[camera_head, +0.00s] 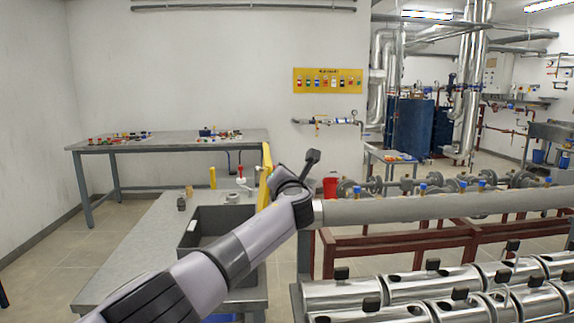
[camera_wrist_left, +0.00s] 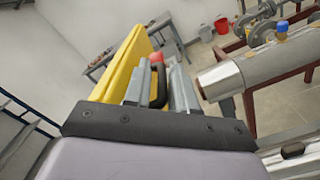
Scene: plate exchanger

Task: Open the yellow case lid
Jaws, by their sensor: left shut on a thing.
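The yellow case lid (camera_head: 265,170) stands up nearly edge-on behind my left gripper in the head view. In the left wrist view the yellow lid (camera_wrist_left: 122,68) is a tilted panel just left of the fingers. My left gripper (camera_head: 290,188) is at the lid's right side. In the left wrist view its grey fingers (camera_wrist_left: 162,85) are closed around a black handle (camera_wrist_left: 158,92) with a red end. My forearm and gripper hide the lower part of the case, and I cannot tell how far the lid is open. My right gripper is not in view.
A dark grey open bin (camera_head: 193,240) sits on the near metal table (camera_head: 120,275), partly behind my left arm. A thick grey pipe (camera_head: 440,207) runs right from beside my gripper. Shiny cylinders (camera_head: 400,290) fill the lower right. A red bucket (camera_head: 330,187) stands behind.

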